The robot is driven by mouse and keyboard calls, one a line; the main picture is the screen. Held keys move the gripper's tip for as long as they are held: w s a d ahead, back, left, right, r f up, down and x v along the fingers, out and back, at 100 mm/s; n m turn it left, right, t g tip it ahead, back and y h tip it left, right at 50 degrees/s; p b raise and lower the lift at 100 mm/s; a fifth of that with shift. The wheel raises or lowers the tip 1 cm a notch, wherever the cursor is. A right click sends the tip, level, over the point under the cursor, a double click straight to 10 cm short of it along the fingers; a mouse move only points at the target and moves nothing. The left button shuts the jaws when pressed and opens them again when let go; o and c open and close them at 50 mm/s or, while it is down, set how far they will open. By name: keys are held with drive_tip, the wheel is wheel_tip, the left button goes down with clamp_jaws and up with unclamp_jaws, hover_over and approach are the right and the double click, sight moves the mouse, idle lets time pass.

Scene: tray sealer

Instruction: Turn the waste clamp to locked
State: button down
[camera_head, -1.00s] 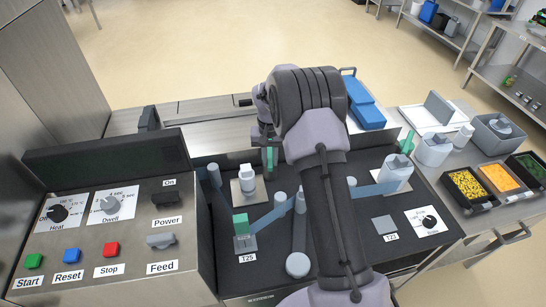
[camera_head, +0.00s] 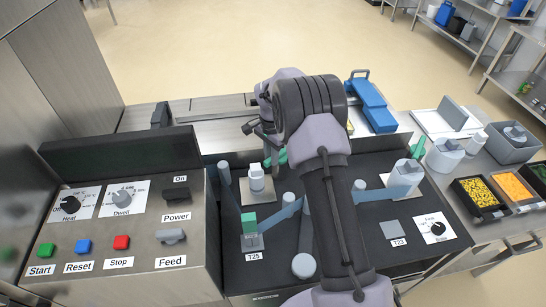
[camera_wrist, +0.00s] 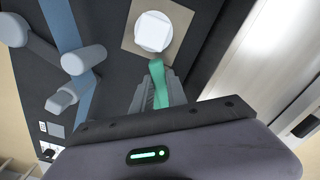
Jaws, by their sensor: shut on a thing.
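In the wrist view, my gripper (camera_wrist: 157,92) is shut on a green lever (camera_wrist: 157,70). The lever runs up to a round white post (camera_wrist: 153,32) on a square tan plate (camera_wrist: 130,43). My arm hides part of the gripper there. I cannot read a waste label or a locked mark on this clamp.
A blue-grey web (camera_head: 375,192) runs over rollers on the dark deck. A second white post (camera_head: 405,178) with a green lever (camera_head: 417,148) stands right. A green block (camera_head: 249,222) stands at T25. The control console (camera_head: 125,215) is left.

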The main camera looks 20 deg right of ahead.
drive_tip(key=shift+w+m, duration=0.1)
drive_tip(key=shift+m, duration=0.3)
drive_tip(key=c, duration=1.3)
unclamp_jaws()
drive_tip(key=shift+r, duration=0.15)
wheel_tip(320, 180, up, 17)
drive_tip(key=p, duration=0.6)
drive_tip(key=shift+r, duration=0.1)
